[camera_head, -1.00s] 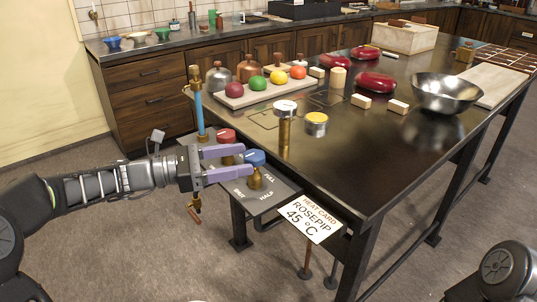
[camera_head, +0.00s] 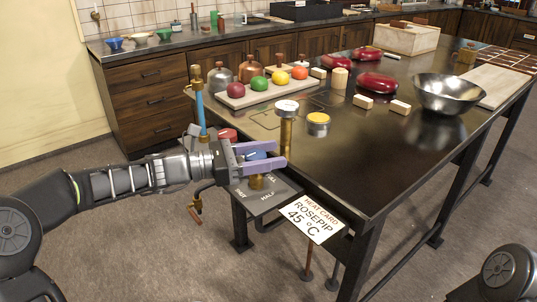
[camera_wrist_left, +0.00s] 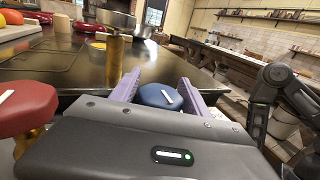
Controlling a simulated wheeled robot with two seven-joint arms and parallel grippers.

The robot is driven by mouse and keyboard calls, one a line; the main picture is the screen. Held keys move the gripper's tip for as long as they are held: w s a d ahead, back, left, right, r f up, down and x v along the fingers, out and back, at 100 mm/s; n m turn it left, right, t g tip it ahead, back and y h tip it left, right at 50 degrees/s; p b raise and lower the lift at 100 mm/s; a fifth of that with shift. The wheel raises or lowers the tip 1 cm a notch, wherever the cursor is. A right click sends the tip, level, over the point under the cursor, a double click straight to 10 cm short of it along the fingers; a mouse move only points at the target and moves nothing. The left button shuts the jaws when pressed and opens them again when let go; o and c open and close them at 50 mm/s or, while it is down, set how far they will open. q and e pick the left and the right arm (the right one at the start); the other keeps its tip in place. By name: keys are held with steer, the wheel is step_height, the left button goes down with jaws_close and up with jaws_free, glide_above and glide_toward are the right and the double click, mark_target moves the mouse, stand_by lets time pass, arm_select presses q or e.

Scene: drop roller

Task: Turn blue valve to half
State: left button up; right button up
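The blue valve (camera_head: 257,156) is a round blue knob with a white mark, on a brass stem above a dark plate (camera_head: 262,206) at the table's near left corner. The wrist view shows the blue knob (camera_wrist_left: 160,96) between both fingers, with no clear clamping. My right gripper is out of view.
A red valve (camera_head: 228,135) stands just beyond the left gripper. A brass post (camera_head: 287,130) with a gauge stands near the fingertips, and a yellow-topped tin (camera_head: 318,124) beside it. A blue pipe (camera_head: 201,113) rises behind.

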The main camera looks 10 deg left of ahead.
arm_select(q)
steer(key=c, duration=1)
